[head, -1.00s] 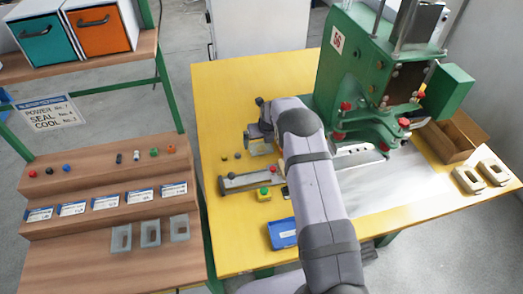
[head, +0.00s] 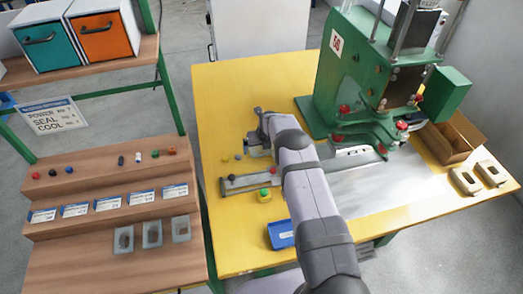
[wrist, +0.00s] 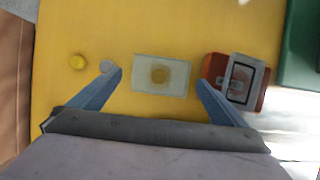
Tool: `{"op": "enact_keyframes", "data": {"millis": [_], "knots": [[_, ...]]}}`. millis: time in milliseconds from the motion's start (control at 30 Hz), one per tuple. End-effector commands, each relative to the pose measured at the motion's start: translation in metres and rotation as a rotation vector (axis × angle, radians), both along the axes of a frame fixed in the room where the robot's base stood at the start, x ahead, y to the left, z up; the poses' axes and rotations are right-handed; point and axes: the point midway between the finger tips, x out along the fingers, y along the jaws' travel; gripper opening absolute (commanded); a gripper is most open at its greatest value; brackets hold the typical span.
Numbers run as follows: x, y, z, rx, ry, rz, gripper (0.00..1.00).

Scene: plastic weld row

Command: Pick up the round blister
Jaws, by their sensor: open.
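The round blister (wrist: 160,75) shows in the wrist view as a pale, see-through rectangular card with a round dome in its middle, lying flat on the yellow table. My gripper (wrist: 159,78) is open, with one blue-grey finger on each side of the card. The fingers look apart from it, and nothing is held. In the head view my gripper (head: 258,145) is low over the left part of the table, and the blister is not clearly visible there.
A yellow round piece (wrist: 77,62) and a grey one (wrist: 107,66) lie left of the blister; the grey one is close to the left finger. A red-orange block with a grey frame (wrist: 240,80) is beside the right finger. The green press (head: 350,75) stands behind.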

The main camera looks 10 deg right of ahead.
Motion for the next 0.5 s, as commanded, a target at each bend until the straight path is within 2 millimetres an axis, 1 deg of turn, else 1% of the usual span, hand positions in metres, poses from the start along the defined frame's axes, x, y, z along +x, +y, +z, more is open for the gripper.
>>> {"op": "enact_keyframes", "data": {"millis": [33,200,500], "knots": [[0.002,0.000,-0.006,0.001,0.001,0.000,0.97],[0.006,0.000,-0.017,0.001,0.000,0.002,0.97],[0.008,0.000,-0.020,0.002,-0.001,0.002,0.97]]}}
